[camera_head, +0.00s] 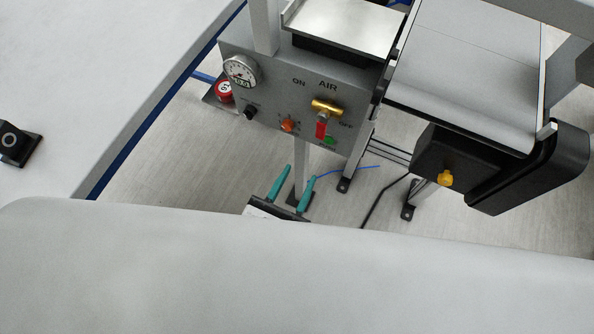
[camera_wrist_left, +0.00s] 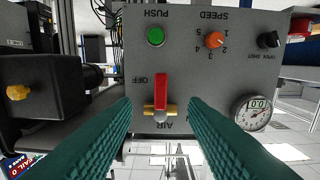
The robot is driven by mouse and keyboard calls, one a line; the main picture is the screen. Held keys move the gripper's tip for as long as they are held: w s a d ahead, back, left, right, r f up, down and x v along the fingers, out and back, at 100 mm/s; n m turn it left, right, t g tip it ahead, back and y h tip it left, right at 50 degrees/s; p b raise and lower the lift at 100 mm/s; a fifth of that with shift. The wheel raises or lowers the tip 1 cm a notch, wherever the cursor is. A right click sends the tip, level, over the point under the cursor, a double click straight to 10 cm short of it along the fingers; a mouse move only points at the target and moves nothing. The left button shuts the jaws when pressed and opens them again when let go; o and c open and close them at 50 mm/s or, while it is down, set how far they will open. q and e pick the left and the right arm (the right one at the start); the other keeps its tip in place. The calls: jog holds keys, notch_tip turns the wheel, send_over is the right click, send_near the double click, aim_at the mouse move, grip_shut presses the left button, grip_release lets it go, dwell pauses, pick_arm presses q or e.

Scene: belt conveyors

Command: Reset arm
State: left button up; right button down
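My left gripper (camera_head: 292,190) is below the grey control panel (camera_head: 262,100) in the head view, its two teal fingers apart with nothing between them. In the left wrist view the open fingers (camera_wrist_left: 160,135) frame the panel's brass air valve (camera_wrist_left: 149,110), which shows upside down. The valve's red handle (camera_wrist_left: 161,88) lies beside the OFF label. The handle also shows in the head view (camera_head: 321,130), hanging below the brass valve. I cannot tell how far the fingers are from the panel. My right gripper is in neither view.
The panel also carries a pressure gauge (camera_head: 241,71), an orange speed knob (camera_head: 288,124), a black knob (camera_head: 250,112) and a green button (camera_head: 329,141). A conveyor (camera_head: 465,75) with a dark motor box (camera_head: 455,165) stands at the right. Open floor (camera_head: 165,160) shows at the left.

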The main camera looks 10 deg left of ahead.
pick_arm(q)
jog(key=s+a+f+m+g+y+p, duration=0.1)
jog(key=a+f+m+g, duration=0.25)
jog(key=f+m, duration=0.9)
jog(key=s+a+f+m+g+p, duration=0.1)
jog(key=s+a+f+m+g, duration=0.2)
jog(key=f+m, duration=0.95)
jog(key=s+a+f+m+g+y, duration=0.2)
jog(key=s+a+f+m+g, duration=0.3)
jog(key=s+f, duration=0.4)
jog(key=s+a+f+m+g+y+p, duration=0.1)
jog(key=s+a+f+m+g, duration=0.3)
jog(key=s+a+f, duration=0.4)
notch_tip(320, 180, down, 4)
jog(key=shift+s+a+f+m+g+y, duration=0.3)
jog(key=shift+s+m+y, duration=0.25)
jog(key=shift+y, duration=0.25)
